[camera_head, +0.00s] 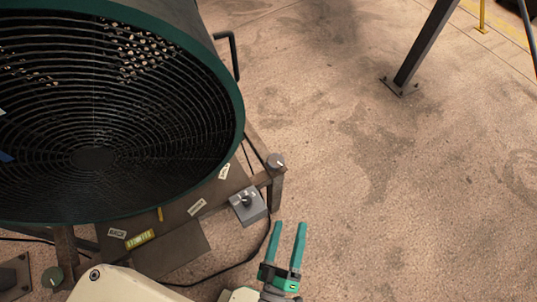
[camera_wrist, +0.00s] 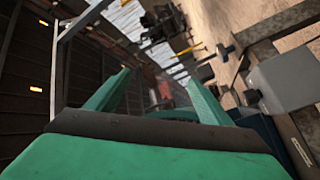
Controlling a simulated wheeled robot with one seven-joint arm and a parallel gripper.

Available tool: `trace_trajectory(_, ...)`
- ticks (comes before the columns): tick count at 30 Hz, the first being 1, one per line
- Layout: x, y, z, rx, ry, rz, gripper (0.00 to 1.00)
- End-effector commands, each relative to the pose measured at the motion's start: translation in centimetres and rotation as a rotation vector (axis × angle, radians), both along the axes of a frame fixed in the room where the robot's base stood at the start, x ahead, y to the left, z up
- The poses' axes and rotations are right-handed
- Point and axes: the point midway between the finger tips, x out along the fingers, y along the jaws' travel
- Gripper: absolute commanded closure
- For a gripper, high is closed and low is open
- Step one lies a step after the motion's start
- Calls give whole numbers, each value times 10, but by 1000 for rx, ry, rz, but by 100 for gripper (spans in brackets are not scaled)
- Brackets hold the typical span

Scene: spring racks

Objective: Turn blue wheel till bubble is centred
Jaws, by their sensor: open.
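A small yellow-green level vial (camera_head: 140,239) lies on the base plate below the big fan; its bubble is too small to place. I cannot make out a clearly blue wheel. A grey-white round knob (camera_head: 275,161) sits at the frame's right corner, and a dark green round knob (camera_head: 53,276) is at the lower left. My gripper (camera_head: 289,228) is open and empty, right of the base plate and below the grey-white knob, apart from both. In the wrist view its two green fingers (camera_wrist: 158,78) stand apart with nothing between them.
The large green fan (camera_head: 228,95) fills the upper left. A grey box with a black dial (camera_head: 248,207) stands between the fan and my gripper. A black cable (camera_head: 235,266) runs on the floor. A dark post (camera_head: 425,45) stands upper right. The floor at right is clear.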

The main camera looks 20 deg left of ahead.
Motion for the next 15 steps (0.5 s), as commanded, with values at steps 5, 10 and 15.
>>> trace_trajectory(5, 51, 23, -23, -424, -192, 62, 26)
trace_trajectory(10, 98, 47, -49, -820, -381, 127, 26)
trace_trajectory(15, 145, 68, -78, -1188, -587, 196, 26)
